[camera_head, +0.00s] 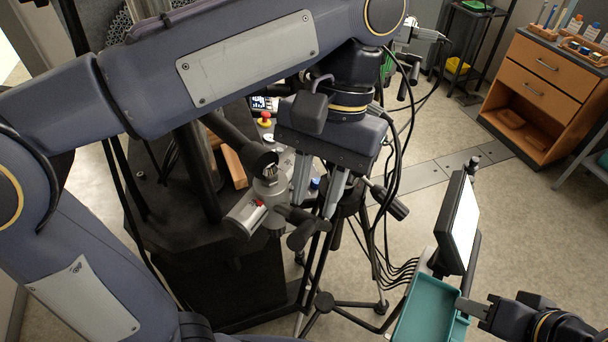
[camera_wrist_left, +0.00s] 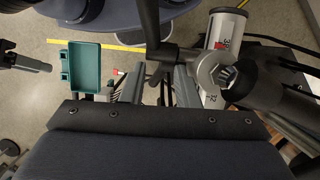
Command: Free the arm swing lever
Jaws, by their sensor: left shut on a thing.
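The lever (camera_head: 305,228) is a black winged handle in the middle of the head view, beside a silver cylinder with a red mark (camera_head: 245,214). It also shows in the left wrist view as a dark handle (camera_wrist_left: 166,62), with the silver cylinder (camera_wrist_left: 222,40) to its right. My left gripper (camera_head: 318,204) reaches down from above, its two grey fingers around part of the black lever; the exact contact is partly hidden. The fingers (camera_wrist_left: 158,84) also show in the left wrist view. My right gripper (camera_head: 466,305) is at the lower right, beside a teal tray; its jaw gap is unclear.
The teal tray (camera_head: 398,325) and a tilted screen (camera_head: 462,225) stand at the lower right. A dark machine base (camera_head: 160,222) stands left of the lever. Black cables and thin stand legs fill the space below it. A wooden cabinet (camera_head: 534,70) is at the far right.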

